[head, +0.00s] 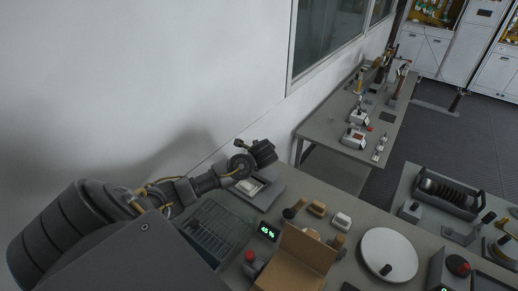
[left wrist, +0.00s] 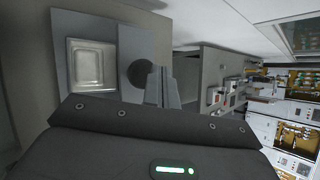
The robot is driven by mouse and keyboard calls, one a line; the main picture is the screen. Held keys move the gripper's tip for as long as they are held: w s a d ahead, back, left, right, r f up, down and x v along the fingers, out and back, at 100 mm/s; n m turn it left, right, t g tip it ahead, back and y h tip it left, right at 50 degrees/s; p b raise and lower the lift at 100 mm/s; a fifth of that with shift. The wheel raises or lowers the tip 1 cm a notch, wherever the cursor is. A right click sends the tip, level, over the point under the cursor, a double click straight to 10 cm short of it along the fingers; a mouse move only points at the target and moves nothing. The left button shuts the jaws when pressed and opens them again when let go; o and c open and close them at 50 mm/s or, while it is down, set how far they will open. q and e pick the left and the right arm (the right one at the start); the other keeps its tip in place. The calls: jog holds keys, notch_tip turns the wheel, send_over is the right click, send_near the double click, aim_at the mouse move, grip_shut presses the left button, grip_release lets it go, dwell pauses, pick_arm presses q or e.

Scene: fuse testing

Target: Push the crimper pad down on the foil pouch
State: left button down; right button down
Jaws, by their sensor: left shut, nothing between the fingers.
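The silvery rectangular foil pouch (left wrist: 90,64) lies on a grey plate (left wrist: 67,24) at the upper left of the left wrist view. A dark round pad (left wrist: 139,72), which looks like the crimper pad, is just right of it, partly behind my fingers. My left gripper (head: 264,152) is over the far edge of the bench in the head view, just above a small grey station with a pale top (head: 248,186). Its fingers (left wrist: 164,88) are shut and empty, close to the pad; whether they touch it I cannot tell. My right gripper is in neither view.
A wire rack tray (head: 212,228), a green-lit display (head: 268,231) and an open cardboard box (head: 302,250) stand near the station. A white round plate (head: 388,252) is farther right. The wall (head: 150,80) is close behind my left arm.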

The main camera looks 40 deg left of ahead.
pick_arm(q)
notch_tip(320, 180, up, 2)
jog(key=p, duration=0.2)
jog(key=shift+r+p, duration=0.15)
jog(key=shift+p, duration=0.25)
notch_tip(320, 180, up, 4)
jog(key=shift+f, duration=0.15)
dwell(0.7)
